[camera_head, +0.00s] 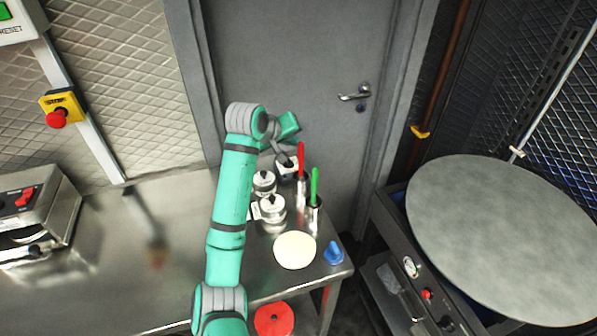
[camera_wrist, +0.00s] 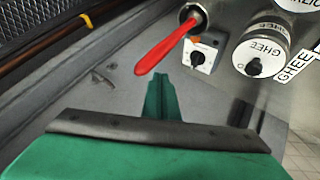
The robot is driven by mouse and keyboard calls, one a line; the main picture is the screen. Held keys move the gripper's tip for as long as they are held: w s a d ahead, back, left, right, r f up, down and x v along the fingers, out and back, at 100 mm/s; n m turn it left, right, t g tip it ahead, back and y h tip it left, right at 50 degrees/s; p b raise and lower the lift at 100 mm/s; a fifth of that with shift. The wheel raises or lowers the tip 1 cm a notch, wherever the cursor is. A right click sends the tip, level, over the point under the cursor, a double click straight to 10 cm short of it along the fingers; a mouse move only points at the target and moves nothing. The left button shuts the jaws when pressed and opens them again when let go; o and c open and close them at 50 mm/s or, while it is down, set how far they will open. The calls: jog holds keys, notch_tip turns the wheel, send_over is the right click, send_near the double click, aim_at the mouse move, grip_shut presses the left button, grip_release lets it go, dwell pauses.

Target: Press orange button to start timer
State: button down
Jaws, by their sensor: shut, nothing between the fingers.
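A small timer box with a white face and black dial (camera_wrist: 202,57) shows in the wrist view. Its orange button (camera_wrist: 194,40) is at the upper left of that face, close to the red handle. In the head view the timer (camera_head: 287,167) stands at the back of the steel counter, partly hidden by my arm. My gripper (camera_wrist: 158,77) is shut and empty, with its green fingers together. In the wrist view its tips appear to the left of and below the timer face, apart from the button.
A red-handled tool (camera_wrist: 163,46) and a green-handled tool (camera_head: 315,184) stand upright near the timer. Lidded steel jars (camera_head: 272,208), one marked GHEE (camera_wrist: 262,50), stand beside them. A pale round disc (camera_head: 295,250) and blue object (camera_head: 333,252) lie in front. The left counter (camera_head: 110,285) is mostly clear.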

jog(key=shift+d, duration=0.25)
jog(key=shift+f, duration=4.4)
jog(key=shift+f, duration=0.1)
jog(key=shift+f, duration=0.3)
